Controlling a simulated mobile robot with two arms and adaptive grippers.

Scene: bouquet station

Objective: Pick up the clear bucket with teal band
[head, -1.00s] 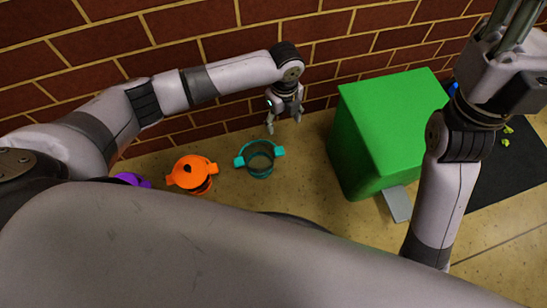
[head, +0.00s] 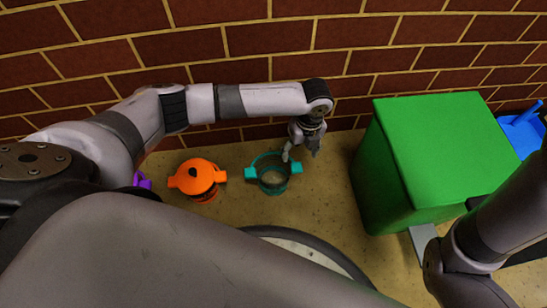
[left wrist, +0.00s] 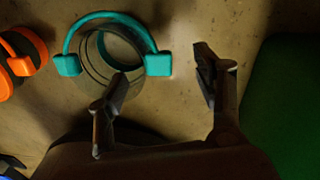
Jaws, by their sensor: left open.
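The clear bucket with teal band (head: 273,185) stands on the floor near the brick wall, its teal handle and two teal side blocks showing. It also shows in the left wrist view (left wrist: 96,76), at upper left. My left gripper (head: 301,152) is open and empty, just right of and above the bucket in the head view. In the left wrist view its fingers (left wrist: 160,82) are spread, with the left finger overlapping the bucket's lower right and the right finger over bare floor. I cannot tell whether it touches the bucket. My right gripper is out of view; only part of my right arm shows.
An orange bucket (head: 198,178) stands left of the teal one, with a purple thing (head: 142,181) partly hidden beyond it. A large green box (head: 440,150) stands to the right. A blue object (head: 523,130) shows at far right. The brick wall (head: 250,40) runs behind.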

